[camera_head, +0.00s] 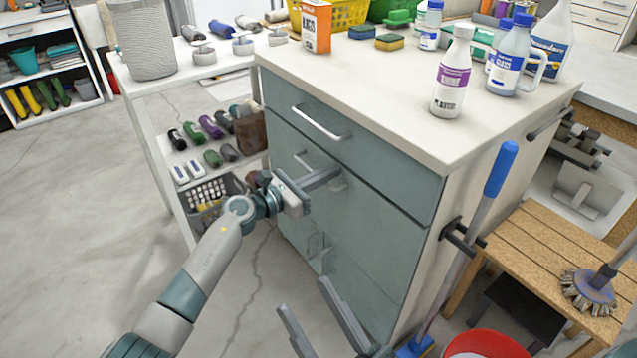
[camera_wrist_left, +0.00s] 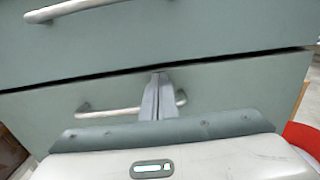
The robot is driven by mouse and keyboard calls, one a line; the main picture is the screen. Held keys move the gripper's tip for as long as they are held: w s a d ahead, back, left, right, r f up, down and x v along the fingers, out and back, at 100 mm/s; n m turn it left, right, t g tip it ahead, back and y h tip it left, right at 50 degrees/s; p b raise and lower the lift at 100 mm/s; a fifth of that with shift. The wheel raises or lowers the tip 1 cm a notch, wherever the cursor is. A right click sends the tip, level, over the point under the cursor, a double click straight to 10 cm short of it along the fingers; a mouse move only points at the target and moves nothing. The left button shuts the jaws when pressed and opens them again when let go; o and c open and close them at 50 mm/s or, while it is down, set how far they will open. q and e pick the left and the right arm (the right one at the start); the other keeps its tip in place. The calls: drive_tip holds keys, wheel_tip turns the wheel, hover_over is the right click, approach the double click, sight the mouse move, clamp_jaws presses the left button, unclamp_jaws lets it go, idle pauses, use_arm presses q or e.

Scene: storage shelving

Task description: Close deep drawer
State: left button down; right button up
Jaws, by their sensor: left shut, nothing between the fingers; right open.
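The deep drawer (camera_head: 375,255) is the tall grey-green front below the top drawer (camera_head: 375,150) of the cabinet. It looks nearly flush, with a thin dark gap along its upper edge; I cannot tell whether it is fully closed. My left gripper (camera_head: 336,174) is shut and empty, its fingers pointing at the deep drawer's front near the upper edge. In the left wrist view its fingertips (camera_wrist_left: 158,76) overlap that edge and partly hide the drawer's handle (camera_wrist_left: 108,113); contact is unclear. My right gripper (camera_head: 302,294) is open and empty, low before the cabinet.
Bottles (camera_head: 453,75) and sponges stand on the cabinet top. A white shelf (camera_head: 160,100) with small containers stands left. A blue-handled tool (camera_head: 485,200) hangs on the cabinet's right side, near a wooden stool (camera_head: 545,250) and red bucket (camera_head: 485,345). Floor at left is clear.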

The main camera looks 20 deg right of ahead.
use_arm(q)
drive_tip(key=shift+d+r, duration=0.2)
drive_tip(key=shift+d, duration=0.05)
use_arm(e)
drive_tip(key=shift+d+r+t, duration=0.1)
drive_tip(key=shift+r+t, duration=0.3)
drive_tip(key=shift+r, duration=0.2)
use_arm(q)
drive_tip(key=shift+w+r, duration=0.1)
drive_tip(key=shift+r, duration=0.05)
use_arm(e)
drive_tip(key=shift+d, duration=0.1)
